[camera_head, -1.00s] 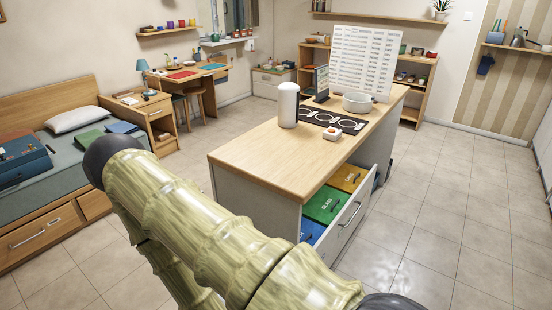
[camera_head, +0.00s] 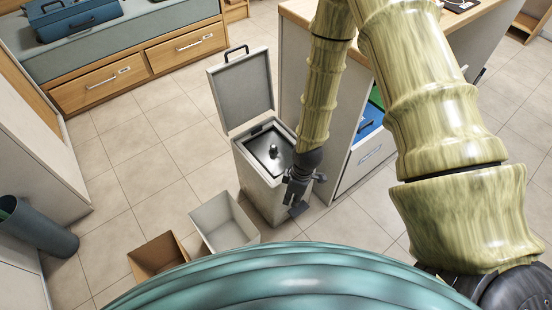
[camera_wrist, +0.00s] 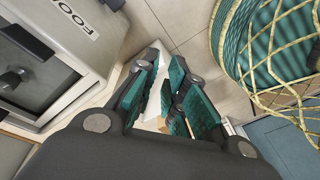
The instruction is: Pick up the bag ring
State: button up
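A tall grey bin (camera_head: 262,185) stands on the floor with its lid (camera_head: 242,92) raised. A dark square frame with an upright knob, which looks like the bag ring (camera_head: 268,155), sits in the bin's top. In the wrist view the dark square and knob (camera_wrist: 30,55) show at the left, partly cut off, near a label beginning "FOO". My gripper (camera_head: 299,196) hangs by the bin's right front corner, apart from the knob. In the wrist view its teal-padded fingers (camera_wrist: 166,85) are spread, with no held object visible between them.
A white open box (camera_head: 224,222) and a brown box (camera_head: 157,256) stand left of the bin. The counter with a partly open drawer (camera_head: 367,130) is close on the right. Tiled floor between is clear.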

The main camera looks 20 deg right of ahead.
jog(key=w+d+r+n+h+b, duration=0.1)
jog(key=w+d+r+n+b, duration=0.15)
jog(key=w+n, duration=0.45)
jog(key=w+d+r+n+h+b, duration=0.1)
jog(key=w+d+n+b, duration=0.25)
jog(key=w, duration=0.65)
jog(key=f, duration=0.1)
jog(key=f+b, duration=0.1)
jog(key=f, duration=0.3)
jog(key=shift+w+d+f, duration=0.15)
jog(key=shift+d, duration=0.25)
jog(key=shift+a+f+b, duration=0.15)
jog(key=shift+f+b, duration=0.65)
jog(key=shift+f, duration=1.8)
grip_shut()
jog(key=shift+r, duration=0.15)
